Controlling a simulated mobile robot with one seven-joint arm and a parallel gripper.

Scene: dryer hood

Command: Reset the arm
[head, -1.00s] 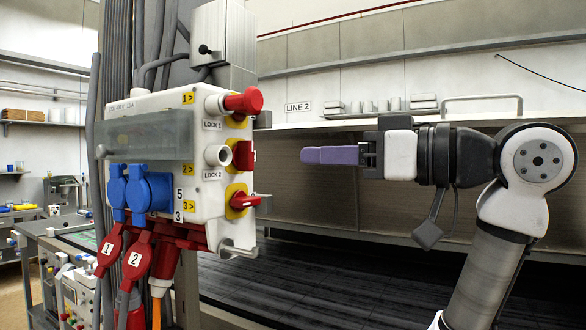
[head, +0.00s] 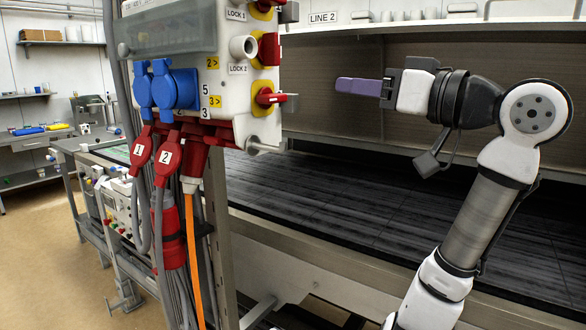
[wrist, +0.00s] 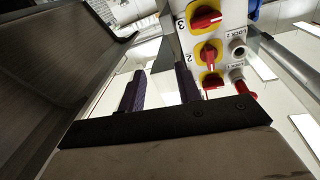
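My gripper (head: 340,85) is held out level, pointing left toward the white switch box (head: 236,98), with a clear gap between them. In the head view its purple fingers overlap. In the wrist view the two fingers (wrist: 160,72) stand apart with nothing held between them. The box's red rotary switches on yellow plates, such as switch 3 (head: 268,97), face the gripper. The switches also show in the wrist view (wrist: 207,54), with the round LOCK 2 socket (wrist: 238,50) beside them. The top of the box is cut off in the head view.
Blue sockets (head: 176,87) and red plugs (head: 168,153) with cables hang on the box's left and underside. A long dark bench top (head: 320,195) runs behind the arm. A shelf (head: 430,20) lies above and behind the gripper. Open floor (head: 40,240) shows at the left.

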